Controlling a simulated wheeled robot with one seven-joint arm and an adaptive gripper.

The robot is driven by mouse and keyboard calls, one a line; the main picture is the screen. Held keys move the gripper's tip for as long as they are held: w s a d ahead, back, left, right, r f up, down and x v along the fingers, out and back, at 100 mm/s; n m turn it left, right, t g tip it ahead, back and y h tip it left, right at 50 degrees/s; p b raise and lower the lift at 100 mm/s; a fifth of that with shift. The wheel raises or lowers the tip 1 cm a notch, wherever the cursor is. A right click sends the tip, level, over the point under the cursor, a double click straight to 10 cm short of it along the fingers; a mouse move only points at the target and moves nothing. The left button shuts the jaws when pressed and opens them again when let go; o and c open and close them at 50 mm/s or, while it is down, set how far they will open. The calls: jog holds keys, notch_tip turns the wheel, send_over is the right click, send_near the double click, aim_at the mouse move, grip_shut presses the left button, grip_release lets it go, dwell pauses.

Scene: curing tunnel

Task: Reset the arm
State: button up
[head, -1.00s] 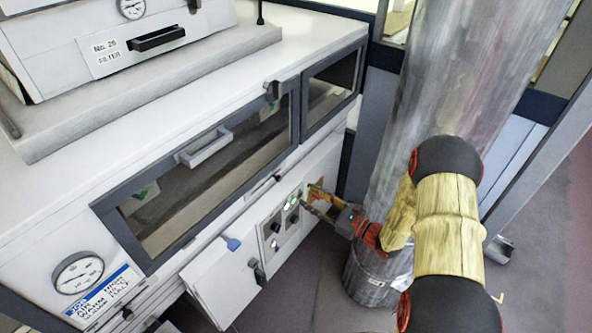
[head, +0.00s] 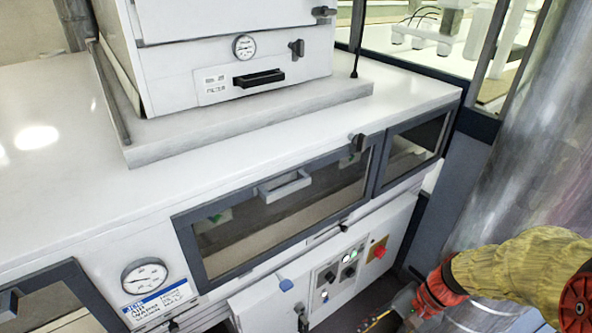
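My arm (head: 515,268), in a yellow sleeve with red joints, reaches in from the right edge in the head view. My gripper (head: 378,322) is at the bottom edge, partly cut off, in front of the lower cabinet and below the control panel. Its fingers are small and blurred, so I cannot tell whether they are open or shut. I see nothing clearly held in it.
The white tunnel cabinet (head: 110,180) has a dark-framed window (head: 285,210) with a handle. Its control panel (head: 338,275) has lit buttons, and a red knob (head: 379,248) sits beside it. A gauge (head: 145,279) is at left. A large metal duct (head: 525,165) stands close to my arm.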

jog(key=s+d+r+n+t+h, duration=0.25)
jog(key=d+r+n+h, duration=0.3)
jog(key=r, duration=0.55)
jog(key=a+r+n+t, duration=0.3)
jog(key=r+t, duration=0.1)
jog(key=r, duration=0.5)
jog(key=shift+a+h, duration=0.35)
jog(key=shift+h, duration=0.1)
dwell(4.6)
